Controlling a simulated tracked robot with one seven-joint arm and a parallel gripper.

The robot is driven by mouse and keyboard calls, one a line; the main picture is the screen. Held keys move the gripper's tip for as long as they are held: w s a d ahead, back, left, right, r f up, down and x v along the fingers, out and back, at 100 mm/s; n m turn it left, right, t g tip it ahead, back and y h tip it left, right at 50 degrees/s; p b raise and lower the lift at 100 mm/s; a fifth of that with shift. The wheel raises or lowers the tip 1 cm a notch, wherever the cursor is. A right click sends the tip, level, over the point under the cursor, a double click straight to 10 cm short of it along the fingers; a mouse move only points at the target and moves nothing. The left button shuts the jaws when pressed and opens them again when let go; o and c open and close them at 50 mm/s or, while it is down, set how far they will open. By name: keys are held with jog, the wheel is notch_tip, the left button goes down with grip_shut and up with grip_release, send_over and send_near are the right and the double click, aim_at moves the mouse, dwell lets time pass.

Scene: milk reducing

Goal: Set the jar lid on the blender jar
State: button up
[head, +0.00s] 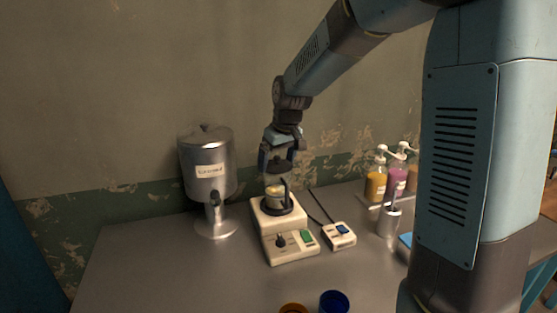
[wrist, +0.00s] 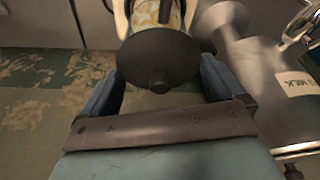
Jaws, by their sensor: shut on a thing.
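The jar lid (wrist: 158,62) is a dark round disc with a small knob, held between the two blue fingers of my gripper (wrist: 160,76). The blender jar (head: 274,196) is clear with a dark handle and yellowish contents, upright on the cream blender base (head: 290,246). My gripper (head: 277,168) is directly above the jar in the head view. The jar (wrist: 180,14) also shows behind the lid in the wrist view, partly hidden by it. I cannot tell whether the lid touches the jar rim.
A steel milk dispenser (head: 207,180) stands close to the left of the blender. A small control box (head: 339,235) sits to its right. Pump bottles (head: 376,184) and a metal cup (head: 388,223) stand farther right. A blue cup (head: 334,301) is at the front; the front-left table is clear.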

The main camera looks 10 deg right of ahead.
dwell(0.3)
jog(key=o, duration=0.6)
jog(key=shift+o, duration=0.2)
jog(key=shift+r, duration=2.95)
jog(key=shift+s+d+r, duration=0.15)
jog(key=shift+s, duration=0.1)
jog(key=s+d+m+t, duration=0.1)
jog(key=s+d, duration=0.3)
jog(key=s, duration=0.5)
jog(key=s+d+r+m+h, duration=0.1)
jog(key=s+d+m, duration=0.2)
jog(key=s, duration=0.7)
jog(key=s+d+r+m+t, duration=0.1)
jog(key=s+d, duration=0.6)
jog(key=s, duration=0.3)
jog(key=shift+r+m+t+h, duration=0.15)
jog(key=shift+m+t+h, duration=0.15)
jog(key=shift+m, duration=0.1)
